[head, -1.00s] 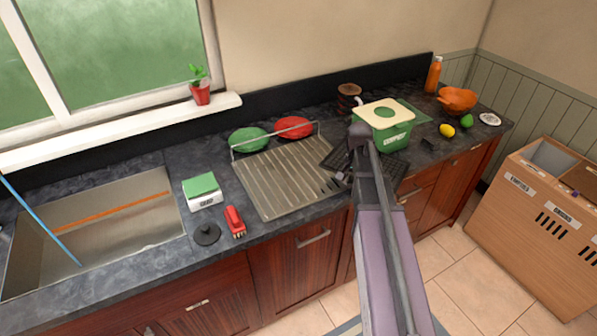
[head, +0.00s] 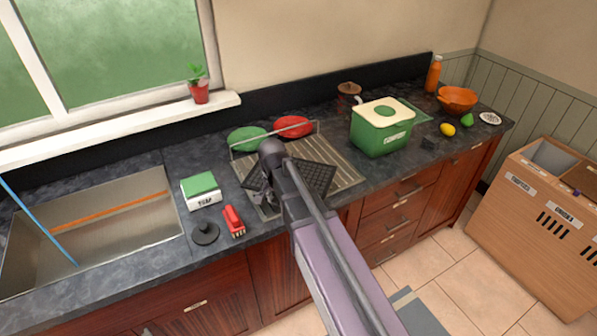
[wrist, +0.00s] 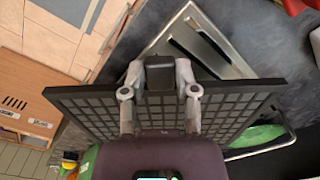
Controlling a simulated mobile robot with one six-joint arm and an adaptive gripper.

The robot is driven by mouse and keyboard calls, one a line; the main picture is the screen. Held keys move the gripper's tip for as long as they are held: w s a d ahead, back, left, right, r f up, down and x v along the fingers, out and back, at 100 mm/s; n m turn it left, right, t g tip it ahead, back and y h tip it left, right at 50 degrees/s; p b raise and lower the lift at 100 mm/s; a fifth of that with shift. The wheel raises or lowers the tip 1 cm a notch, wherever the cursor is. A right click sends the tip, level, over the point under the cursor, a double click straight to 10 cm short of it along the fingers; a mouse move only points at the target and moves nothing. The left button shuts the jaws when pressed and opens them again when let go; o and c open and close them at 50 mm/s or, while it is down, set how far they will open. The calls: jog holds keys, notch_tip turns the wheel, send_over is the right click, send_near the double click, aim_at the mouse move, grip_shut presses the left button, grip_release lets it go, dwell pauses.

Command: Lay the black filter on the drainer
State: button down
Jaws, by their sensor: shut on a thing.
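The black filter (head: 316,178) is a flat dark grid, held over the drainer in the head view; it also spans the wrist view (wrist: 235,105). My gripper (wrist: 157,75) is shut on the filter's edge. In the head view my arm and wrist hide part of the filter and the fingertips. The drainer (head: 346,168) is a ribbed metal tray with a wire rack at its back. Part of its metal shows beyond the filter in the wrist view (wrist: 205,30). I cannot tell whether the filter touches the drainer.
Green (head: 247,138) and red (head: 292,126) plates stand in the rack behind. A green compost bin (head: 381,135) stands right of the drainer. A soap box (head: 201,190), a red brush (head: 233,221) and a black stopper (head: 205,233) lie left, beside the sink (head: 100,235).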

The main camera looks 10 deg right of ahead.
jog(key=shift+n, duration=0.3)
jog(key=a, duration=0.1)
jog(key=s+a, duration=0.1)
jog(key=a, duration=0.2)
jog(key=shift+s+a+f, duration=0.15)
jog(key=shift+s+a, duration=0.1)
jog(key=w+d, duration=0.3)
jog(key=w, duration=0.1)
jog(key=w+d+f+b, duration=0.1)
jog(key=w+d, duration=0.5)
jog(key=w, duration=0.1)
jog(key=shift+w+f, duration=0.2)
jog(key=shift+w, duration=0.15)
